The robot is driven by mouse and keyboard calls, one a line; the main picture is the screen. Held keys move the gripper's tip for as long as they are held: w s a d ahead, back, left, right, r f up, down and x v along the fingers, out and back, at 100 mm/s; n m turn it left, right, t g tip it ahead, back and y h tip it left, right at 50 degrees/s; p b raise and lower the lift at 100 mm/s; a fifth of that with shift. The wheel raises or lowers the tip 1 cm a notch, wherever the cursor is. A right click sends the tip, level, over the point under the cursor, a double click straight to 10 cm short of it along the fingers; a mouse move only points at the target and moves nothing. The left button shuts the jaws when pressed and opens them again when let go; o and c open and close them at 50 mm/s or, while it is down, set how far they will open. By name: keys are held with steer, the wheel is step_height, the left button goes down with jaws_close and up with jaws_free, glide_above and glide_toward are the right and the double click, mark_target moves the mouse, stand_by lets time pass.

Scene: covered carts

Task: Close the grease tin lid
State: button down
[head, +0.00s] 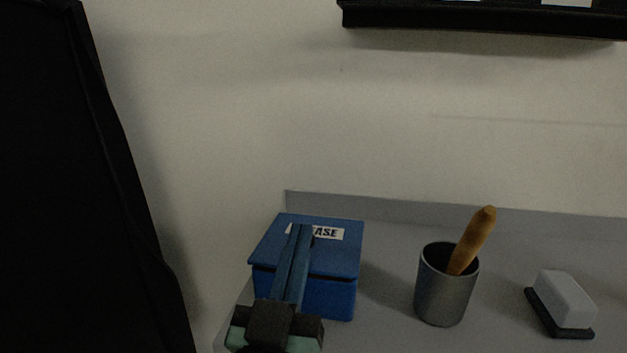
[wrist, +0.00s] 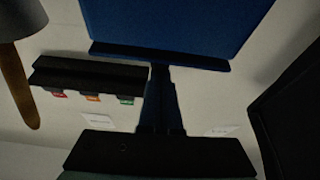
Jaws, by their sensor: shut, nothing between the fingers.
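The blue grease tin (head: 332,297) stands on the grey cart top, left of centre in the head view. Its blue lid (head: 342,258) lies over the body, nearly or fully down, with a dark line under its front edge. I cannot tell if it is fully seated. A white label (head: 328,234) on the lid is partly hidden by my gripper. My gripper (head: 301,230) is shut and empty, its fingers reaching over the lid; contact is unclear. In the wrist view the fingers (wrist: 160,70) meet the edge of a blue panel (wrist: 175,25), apparently the lid.
A grey metal cup (head: 441,295) with a wooden handle (head: 474,240) stands right of the tin. A white and black block-like brush (head: 563,300) lies farther right. A black shelf (head: 480,22) hangs on the wall above. A dark panel (head: 80,200) rises at left.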

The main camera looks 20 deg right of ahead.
steer(key=shift+s+f+b, duration=0.1)
steer(key=shift+f+b, duration=0.15)
steer(key=shift+b, duration=0.5)
step_height(320, 180, up, 4)
steer(key=p, duration=0.3)
steer(key=b+v, duration=0.2)
steer(key=v, duration=0.8)
steer(key=shift+a+b, duration=0.2)
steer(key=shift+b, duration=0.2)
steer(key=s+a+r+n+t+y+p, duration=0.1)
steer(key=a+r+n+t+y, duration=0.4)
steer(key=r, duration=0.7)
steer(key=s+a+r+n+t+y+p, duration=0.1)
steer(key=a+r+t+y, duration=0.3)
steer(key=r+y, duration=0.55)
step_height(320, 180, up, 31)
steer(key=h+p, duration=0.2)
steer(key=p, duration=2.6)
steer(key=shift+w+d, duration=0.2)
